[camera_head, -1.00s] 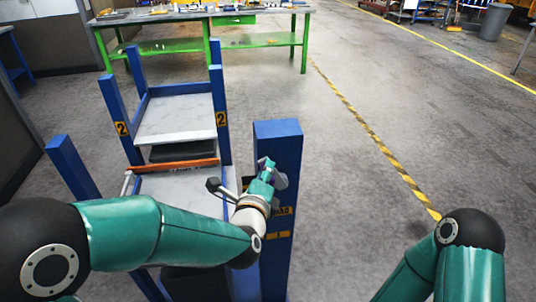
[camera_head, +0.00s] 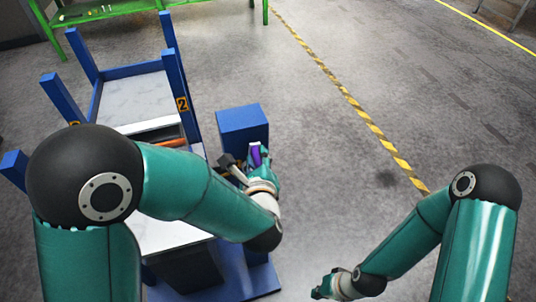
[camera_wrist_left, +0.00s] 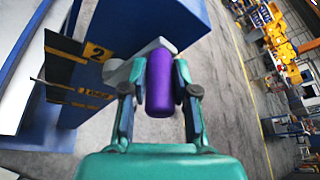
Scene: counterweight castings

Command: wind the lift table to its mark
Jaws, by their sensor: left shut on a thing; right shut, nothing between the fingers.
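My left gripper (camera_head: 261,160) is shut on a purple crank handle (camera_wrist_left: 160,82), which lies between its fingers in the left wrist view. A grey crank arm (camera_wrist_left: 122,72) runs from the handle toward a blue post (camera_head: 243,127). The post carries a black-and-yellow plate marked 2 (camera_wrist_left: 96,52) and a lower yellow-marked plate (camera_wrist_left: 94,94). A thin pointer (camera_wrist_left: 52,86) reaches toward the lower plate; its exact match is too small to tell. The lift table's pale top (camera_head: 168,233) is partly hidden by my left arm. My right gripper (camera_head: 322,290) is shut and empty.
A blue-framed stand with a pale top (camera_head: 138,98) and upright posts stands beyond the lift table. A green bench (camera_head: 110,10) is at the back. Open floor with a yellow-and-black line (camera_head: 350,100) lies to the right.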

